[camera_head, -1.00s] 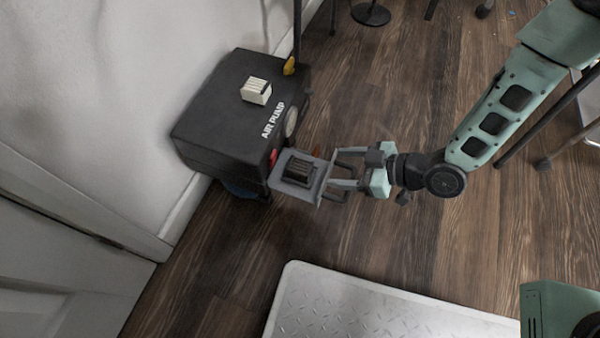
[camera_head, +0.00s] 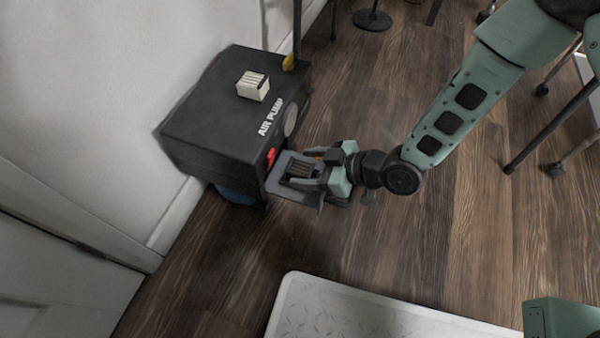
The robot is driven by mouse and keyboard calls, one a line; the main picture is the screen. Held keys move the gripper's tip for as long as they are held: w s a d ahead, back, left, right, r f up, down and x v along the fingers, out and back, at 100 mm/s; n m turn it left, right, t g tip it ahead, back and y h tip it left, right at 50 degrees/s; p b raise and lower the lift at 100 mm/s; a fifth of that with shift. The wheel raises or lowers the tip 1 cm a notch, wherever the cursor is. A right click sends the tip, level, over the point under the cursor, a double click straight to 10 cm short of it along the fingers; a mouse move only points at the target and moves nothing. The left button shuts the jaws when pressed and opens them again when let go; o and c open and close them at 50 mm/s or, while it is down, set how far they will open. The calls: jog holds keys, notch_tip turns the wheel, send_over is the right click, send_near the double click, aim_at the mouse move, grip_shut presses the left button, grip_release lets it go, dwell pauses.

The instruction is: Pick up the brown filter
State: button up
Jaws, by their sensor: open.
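A dark brown, ribbed filter (camera_head: 300,170) sits in a grey tray (camera_head: 284,187) that sticks out from the front of the black air pump (camera_head: 215,125). My gripper (camera_head: 308,178) is open, its fingers reaching over the tray from the right, around or just beside the filter. I cannot tell whether the fingers touch it. A cream-white ribbed filter (camera_head: 253,86) lies on top of the air pump.
The pump stands against the white wall (camera_head: 110,110). A red part (camera_head: 271,157) and a round dial (camera_head: 290,120) are on its front. A white metal plate (camera_head: 340,310) lies on the wooden floor (camera_head: 450,250). Chair legs stand at the right.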

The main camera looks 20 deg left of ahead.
jog(key=c, duration=1.1)
jog(key=shift+o, duration=0.2)
